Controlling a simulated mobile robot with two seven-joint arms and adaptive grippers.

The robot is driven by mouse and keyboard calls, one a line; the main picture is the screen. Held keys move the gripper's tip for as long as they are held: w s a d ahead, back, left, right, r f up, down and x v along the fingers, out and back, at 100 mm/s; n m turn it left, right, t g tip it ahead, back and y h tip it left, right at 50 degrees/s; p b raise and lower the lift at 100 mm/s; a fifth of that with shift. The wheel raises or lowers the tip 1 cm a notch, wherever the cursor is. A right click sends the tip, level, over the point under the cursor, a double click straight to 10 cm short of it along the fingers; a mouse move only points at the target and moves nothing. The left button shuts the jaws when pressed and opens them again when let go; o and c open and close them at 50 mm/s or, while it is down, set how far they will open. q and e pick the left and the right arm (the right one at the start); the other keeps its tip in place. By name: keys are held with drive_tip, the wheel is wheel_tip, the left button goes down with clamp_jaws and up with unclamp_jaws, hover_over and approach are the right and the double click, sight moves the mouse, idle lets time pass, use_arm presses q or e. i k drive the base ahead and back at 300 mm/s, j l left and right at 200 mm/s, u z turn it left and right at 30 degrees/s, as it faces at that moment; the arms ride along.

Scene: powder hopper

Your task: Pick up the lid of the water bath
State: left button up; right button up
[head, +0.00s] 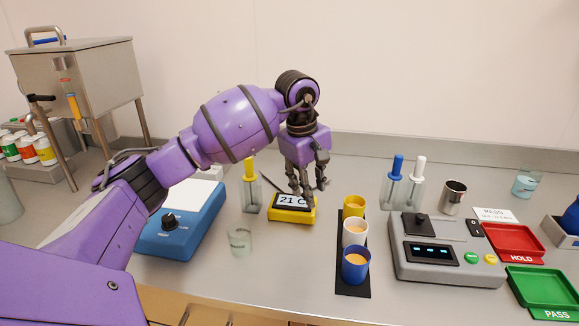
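No thing in view is marked as a water bath. A steel box (75,75) on legs stands at the back left. Its flat top (72,43) carries a raised bar handle (45,34) with something blue beside it; I cannot tell whether this top is the lid. My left gripper (309,190) points down in the middle of the view, with its fingers apart and nothing seen between them. It is just above or behind a yellow unit with a "21 C" display (292,205), well to the right of the steel box. My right gripper is out of view.
My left arm spans the left and middle. A blue device (178,225), a glass beaker (240,240), three cups on a black strip (352,286), a grey instrument (445,250), and red (513,243) and green (541,288) trays occupy the bench. Small bottles (27,148) stand at left.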

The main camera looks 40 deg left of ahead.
sight(276, 174)
drive_tip(key=i+j, duration=0.35)
drive_tip(key=j, duration=0.3)
drive_tip(key=i+j, duration=0.2)
drive_tip(key=j, duration=0.1)
